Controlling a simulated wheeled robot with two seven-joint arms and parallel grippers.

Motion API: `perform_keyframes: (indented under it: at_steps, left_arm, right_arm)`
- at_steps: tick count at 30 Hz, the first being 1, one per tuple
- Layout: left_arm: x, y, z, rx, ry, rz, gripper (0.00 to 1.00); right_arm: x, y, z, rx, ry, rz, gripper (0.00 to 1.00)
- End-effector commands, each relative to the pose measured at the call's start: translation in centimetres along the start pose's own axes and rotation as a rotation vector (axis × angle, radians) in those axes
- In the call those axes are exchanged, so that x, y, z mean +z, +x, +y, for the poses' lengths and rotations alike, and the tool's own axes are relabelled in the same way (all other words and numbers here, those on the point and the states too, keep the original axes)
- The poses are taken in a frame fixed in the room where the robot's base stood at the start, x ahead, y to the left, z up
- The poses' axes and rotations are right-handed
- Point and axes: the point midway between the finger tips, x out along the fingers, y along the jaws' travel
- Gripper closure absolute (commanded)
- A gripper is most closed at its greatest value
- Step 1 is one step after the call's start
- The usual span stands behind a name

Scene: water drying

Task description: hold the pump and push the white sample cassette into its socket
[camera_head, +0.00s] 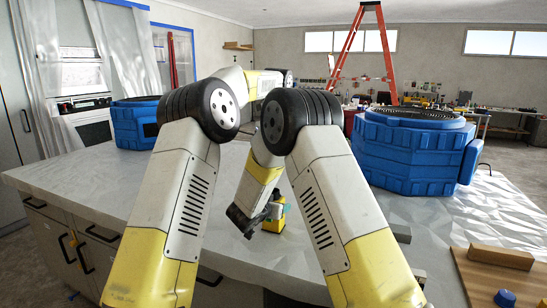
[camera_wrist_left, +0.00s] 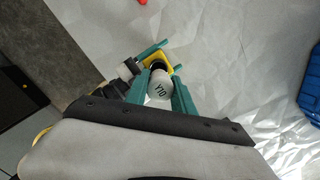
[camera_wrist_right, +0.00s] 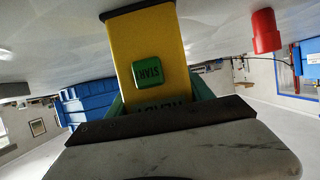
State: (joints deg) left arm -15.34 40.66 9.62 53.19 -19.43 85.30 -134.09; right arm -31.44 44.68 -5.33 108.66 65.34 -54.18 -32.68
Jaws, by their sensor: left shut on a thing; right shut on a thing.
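The yellow pump (camera_wrist_right: 145,40) with a green START button is between the teal fingers of my right gripper (camera_wrist_right: 158,100), which is shut on it. The pump also shows in the head view (camera_head: 272,226), beside the dark body of my right gripper. In the left wrist view, my left gripper (camera_wrist_left: 160,92) is shut on the white sample cassette (camera_wrist_left: 160,88), marked with dark letters. The cassette's far end lines up with a dark round opening on the yellow pump (camera_wrist_left: 158,58). I cannot tell how far it is inside. My arms hide the left gripper in the head view.
A large blue container (camera_head: 412,152) stands on the covered table at the right, another (camera_head: 134,124) at the left. A wooden board (camera_head: 490,275) with a block (camera_head: 500,257) lies at the lower right. A red cylinder (camera_wrist_right: 264,30) shows in the right wrist view.

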Motion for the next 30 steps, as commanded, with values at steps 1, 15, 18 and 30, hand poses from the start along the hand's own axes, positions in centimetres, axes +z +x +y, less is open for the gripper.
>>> perform_keyframes:
  at_steps: [1,15,18,30]
  left_arm:
    - [-0.1,0.5,0.0,0.0,0.001,0.001,1.0]
    - [-0.6,4.3,0.0,-0.006,0.002,0.004,1.0]
    - [-0.7,4.5,0.0,-0.008,0.002,0.003,1.0]
    - [-0.7,4.7,0.0,-0.008,0.002,0.003,1.0]
  right_arm:
    - [0.5,0.0,0.0,0.0,-0.004,-0.009,0.69]
    - [0.5,0.0,0.0,0.0,-0.004,-0.009,0.69]
    - [0.5,0.0,0.0,0.0,-0.004,-0.009,0.69]
    - [0.5,0.0,0.0,0.0,-0.004,-0.009,0.69]
